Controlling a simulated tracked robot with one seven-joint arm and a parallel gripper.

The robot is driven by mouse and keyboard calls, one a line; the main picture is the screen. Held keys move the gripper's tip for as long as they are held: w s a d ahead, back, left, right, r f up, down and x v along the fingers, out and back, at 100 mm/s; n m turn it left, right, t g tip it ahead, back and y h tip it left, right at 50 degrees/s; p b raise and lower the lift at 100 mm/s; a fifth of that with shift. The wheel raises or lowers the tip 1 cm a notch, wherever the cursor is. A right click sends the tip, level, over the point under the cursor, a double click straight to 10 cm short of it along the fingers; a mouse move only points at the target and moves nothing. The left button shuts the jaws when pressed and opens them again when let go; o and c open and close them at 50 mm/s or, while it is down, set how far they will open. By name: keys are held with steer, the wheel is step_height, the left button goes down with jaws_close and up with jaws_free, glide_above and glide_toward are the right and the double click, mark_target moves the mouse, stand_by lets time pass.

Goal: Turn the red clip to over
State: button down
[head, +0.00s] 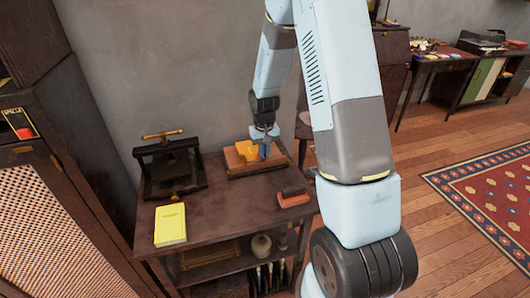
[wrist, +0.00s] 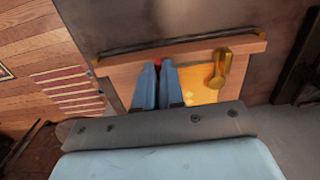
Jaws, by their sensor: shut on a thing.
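A small bit of the red clip (wrist: 158,62) shows at my fingertips in the wrist view; the fingers hide the rest. My gripper (wrist: 161,71) is shut on it, its two blue fingers close together and pointing at a wooden stand (wrist: 120,72). The clip cannot be made out in the head view. Which way the clip is turned cannot be told.
The dark table (head: 220,196) also bears a black press (head: 168,168) at the left, a yellow book (head: 170,225) at the front left and an orange-red block with a dark top (head: 294,198) at the right. A brass piece (wrist: 221,68) sits right of my fingers.

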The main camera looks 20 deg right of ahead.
stand_by(0.4)
steer(key=c, duration=1.2)
jaws_free()
steer(key=shift+c, duration=0.2)
steer(key=shift+r, duration=0.1)
step_height(320, 180, up, 14)
steer(key=shift+f, duration=0.25)
steer(key=shift+r, duration=0.1)
steer(key=s+r+t, duration=0.3)
steer(key=s+r, duration=1)
steer(key=r, duration=0.2)
steer(key=s+r+t, duration=0.1)
steer(key=s+r, duration=0.1)
steer(key=s, duration=0.6)
steer(key=s+r+t, duration=0.1)
steer(key=s+r, duration=0.2)
steer(key=s, duration=0.5)
steer(key=shift+d+t, duration=0.15)
steer(key=shift+t, duration=0.15)
